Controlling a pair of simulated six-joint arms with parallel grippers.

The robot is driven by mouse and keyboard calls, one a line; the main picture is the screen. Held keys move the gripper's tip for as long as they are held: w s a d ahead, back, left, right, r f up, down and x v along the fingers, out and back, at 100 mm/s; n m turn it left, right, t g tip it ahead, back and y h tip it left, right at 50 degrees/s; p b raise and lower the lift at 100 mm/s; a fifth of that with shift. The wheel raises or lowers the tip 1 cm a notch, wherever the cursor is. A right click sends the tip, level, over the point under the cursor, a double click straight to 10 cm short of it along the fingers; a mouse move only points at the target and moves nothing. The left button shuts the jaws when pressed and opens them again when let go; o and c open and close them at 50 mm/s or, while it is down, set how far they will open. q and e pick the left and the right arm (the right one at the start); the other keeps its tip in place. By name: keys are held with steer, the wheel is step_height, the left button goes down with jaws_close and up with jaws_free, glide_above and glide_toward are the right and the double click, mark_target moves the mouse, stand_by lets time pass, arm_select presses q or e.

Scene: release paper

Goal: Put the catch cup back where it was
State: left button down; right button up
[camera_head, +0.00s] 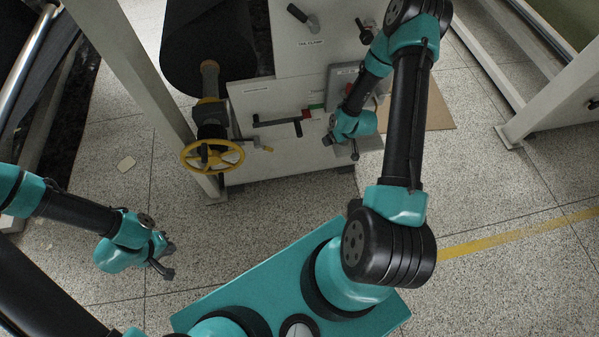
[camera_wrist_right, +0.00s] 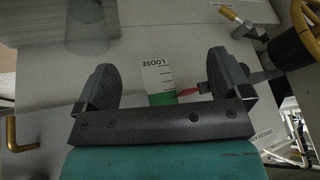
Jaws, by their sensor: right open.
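I cannot make out a catch cup for certain in either view. My right gripper (camera_head: 343,150) is by the lower right part of the machine's front panel (camera_head: 290,155). The right wrist view shows this gripper (camera_wrist_right: 163,85) open and empty, its two dark fingers apart. Between them, on the panel behind, is a white scale marked LOOSE (camera_wrist_right: 158,75) with a green band and a red pointer (camera_wrist_right: 187,92). My left gripper (camera_head: 168,260) hangs over bare floor at the left, its fingers apart with nothing seen between them.
A yellow handwheel (camera_head: 212,156) sticks out left of the panel. A black lever (camera_head: 275,122) is on the panel. A large dark roll (camera_head: 205,50) is above. A brown sheet (camera_head: 425,108) lies on the floor at right. The speckled floor in front is clear.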

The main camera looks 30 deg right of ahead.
steer(key=s+a+r+g, duration=0.1)
steer(key=s+a+r, duration=0.1)
steer(key=a, duration=0.6)
steer(key=s+a+r+m+g+y, duration=0.1)
steer(key=s+a, duration=0.3)
steer(key=a, duration=0.4)
steer(key=s+a+r+g+y, duration=0.1)
steer(key=s+a+r+g, duration=0.1)
steer(key=a, duration=0.6)
steer(key=shift+s+r+m, duration=0.3)
steer(key=shift+s+r, duration=0.45)
steer(key=shift+r, duration=0.1)
steer(key=shift+a, duration=0.1)
